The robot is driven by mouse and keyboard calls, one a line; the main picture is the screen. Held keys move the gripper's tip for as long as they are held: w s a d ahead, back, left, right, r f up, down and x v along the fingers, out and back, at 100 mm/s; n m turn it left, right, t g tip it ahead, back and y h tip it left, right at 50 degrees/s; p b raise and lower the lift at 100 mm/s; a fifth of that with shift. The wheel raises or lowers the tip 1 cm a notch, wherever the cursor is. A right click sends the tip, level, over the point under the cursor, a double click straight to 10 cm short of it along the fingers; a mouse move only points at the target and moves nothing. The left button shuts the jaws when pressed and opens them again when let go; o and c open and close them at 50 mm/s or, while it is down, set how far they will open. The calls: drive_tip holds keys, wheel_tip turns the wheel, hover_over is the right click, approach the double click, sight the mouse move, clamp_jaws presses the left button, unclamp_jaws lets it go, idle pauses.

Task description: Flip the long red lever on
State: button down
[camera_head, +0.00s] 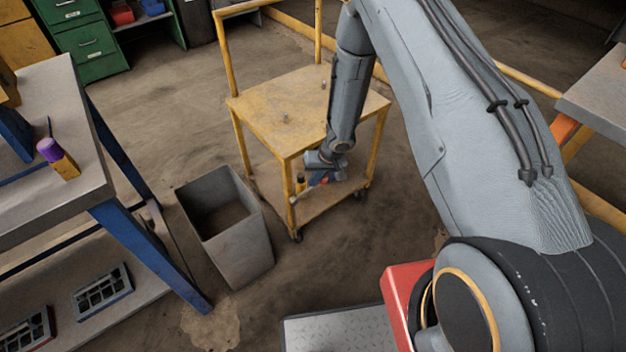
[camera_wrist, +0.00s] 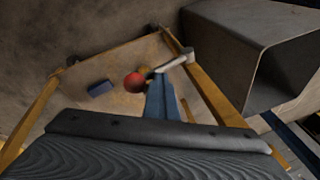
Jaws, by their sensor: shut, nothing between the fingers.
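A red ball-shaped knob (camera_wrist: 134,82) shows in the wrist view over the lower shelf of a yellow cart, beside a pale grey rod (camera_wrist: 172,65). I take these for the long red lever; its base is hidden. In the head view only a small patch of red (camera_head: 318,181) shows at the end of my arm. My gripper (camera_head: 322,178) is low, between the cart's shelves. In the wrist view my gripper (camera_wrist: 163,82) is a narrow blue shape, shut and empty, just right of the knob and close to the rod. I cannot tell whether they touch.
The cart's top shelf (camera_head: 275,108) and yellow posts (camera_head: 290,195) stand close around my arm. A grey bin (camera_head: 228,225) stands left of the cart. A blue block (camera_wrist: 101,88) lies on the lower shelf. A workbench (camera_head: 50,150) is at left.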

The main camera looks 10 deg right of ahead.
drive_tip(key=shift+w+d+f, duration=0.1)
drive_tip(key=shift+d+f, duration=0.2)
drive_tip(key=shift+d, duration=0.15)
drive_tip(key=shift+a+r+p, duration=0.25)
drive_tip(key=shift+r+p, duration=0.15)
drive_tip(key=shift+r, duration=0.1)
drive_tip(key=r, duration=0.1)
drive_tip(key=a+r+p, duration=0.1)
drive_tip(key=r+p, duration=0.1)
drive_tip(key=r, duration=0.1)
drive_tip(key=shift+a, duration=0.3)
drive_tip(key=d+r, duration=0.5)
drive_tip(key=r, duration=0.2)
drive_tip(key=shift+d, duration=0.1)
